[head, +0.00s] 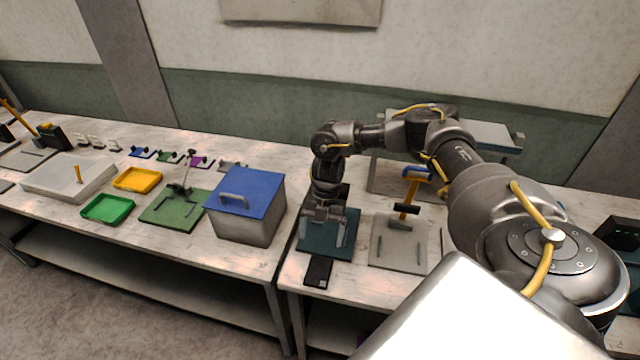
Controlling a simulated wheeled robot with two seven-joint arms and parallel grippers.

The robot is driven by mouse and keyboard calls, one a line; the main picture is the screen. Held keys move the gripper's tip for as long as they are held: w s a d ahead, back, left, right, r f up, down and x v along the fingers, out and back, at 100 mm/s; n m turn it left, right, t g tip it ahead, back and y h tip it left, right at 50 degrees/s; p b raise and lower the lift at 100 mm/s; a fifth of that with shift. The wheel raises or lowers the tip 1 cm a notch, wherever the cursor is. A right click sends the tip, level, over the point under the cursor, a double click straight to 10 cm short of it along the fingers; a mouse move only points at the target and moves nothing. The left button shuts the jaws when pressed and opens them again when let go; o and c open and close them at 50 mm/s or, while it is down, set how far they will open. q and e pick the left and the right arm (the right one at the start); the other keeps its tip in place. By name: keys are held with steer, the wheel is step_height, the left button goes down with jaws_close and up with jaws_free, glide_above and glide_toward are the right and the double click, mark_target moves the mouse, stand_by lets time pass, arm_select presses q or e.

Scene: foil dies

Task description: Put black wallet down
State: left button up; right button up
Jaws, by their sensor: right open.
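The black wallet (318,271) lies flat on the white worn tabletop, close to the front edge. It sits just in front of the dark teal plate (349,222). A small pale mark shows at its lower end. My right gripper (323,238) points down over the teal plate with its fingers spread. It is open, with nothing visible between the fingers. It is behind the wallet in the picture; whether a fingertip touches it or the plate I cannot tell. My left gripper is not in view.
A grey box with a blue lid (247,198) stands left of my right gripper. A grey plate (399,243) with a yellow-handled tool (409,197) is to the right. Green (108,208) and yellow (138,179) trays lie further left. A gap separates the two tables.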

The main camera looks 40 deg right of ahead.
steer(key=shift+d+r, duration=0.2)
steer(key=shift+d, duration=0.05)
steer(key=shift+a, duration=0.1)
